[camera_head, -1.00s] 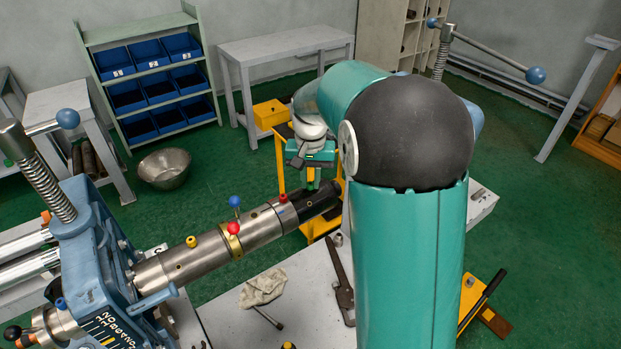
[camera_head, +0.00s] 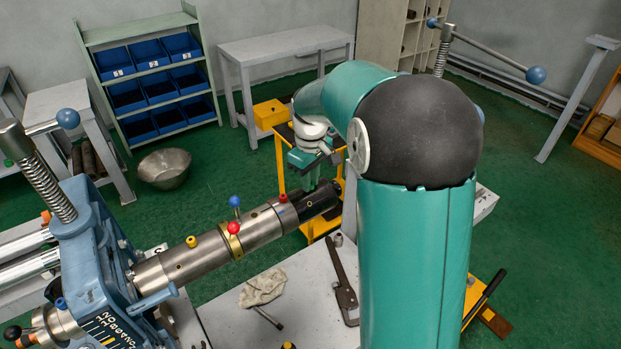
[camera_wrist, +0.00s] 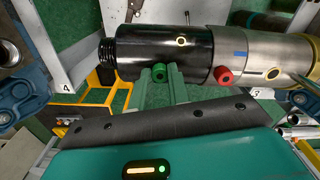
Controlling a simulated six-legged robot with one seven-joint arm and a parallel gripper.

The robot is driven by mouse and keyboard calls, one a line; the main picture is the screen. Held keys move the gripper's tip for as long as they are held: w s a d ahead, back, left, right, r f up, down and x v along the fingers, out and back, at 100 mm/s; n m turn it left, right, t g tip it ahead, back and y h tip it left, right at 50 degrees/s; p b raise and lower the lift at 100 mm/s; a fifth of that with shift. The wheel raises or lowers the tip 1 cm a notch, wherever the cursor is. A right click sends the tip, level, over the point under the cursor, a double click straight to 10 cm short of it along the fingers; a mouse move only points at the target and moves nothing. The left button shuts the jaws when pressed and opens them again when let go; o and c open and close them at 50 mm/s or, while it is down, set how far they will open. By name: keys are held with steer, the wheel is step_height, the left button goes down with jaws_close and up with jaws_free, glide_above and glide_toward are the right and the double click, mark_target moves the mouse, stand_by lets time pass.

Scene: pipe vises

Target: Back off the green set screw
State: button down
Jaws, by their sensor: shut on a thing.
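The green set screw (camera_wrist: 160,71) stands in the side of a black pipe end piece (camera_wrist: 150,50) in the wrist view. My gripper (camera_wrist: 160,80) is at the screw, its green fingers closed around it. In the head view my gripper (camera_head: 311,183) points down onto the black end piece (camera_head: 318,204) at the far end of the pipe. There the screw itself is hidden or too small to tell from the fingers. A red screw (camera_wrist: 223,75) sits to the right of my fingers and also shows in the head view (camera_head: 283,198).
The steel pipe (camera_head: 265,226) runs to a blue vise (camera_head: 90,240) at left. A blue knob (camera_head: 234,201), a red knob (camera_head: 233,228) and a yellow screw (camera_head: 191,241) stick up from it. A wrench (camera_head: 342,285) and cloth (camera_head: 263,287) lie on the bench below.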

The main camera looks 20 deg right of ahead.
steer(key=n, duration=0.5)
steer(key=shift+s+f, duration=0.1)
steer(key=shift+f, duration=0.05)
stand_by(0.3)
steer(key=c, duration=1.3)
jaws_free()
step_height(320, 180, up, 14)
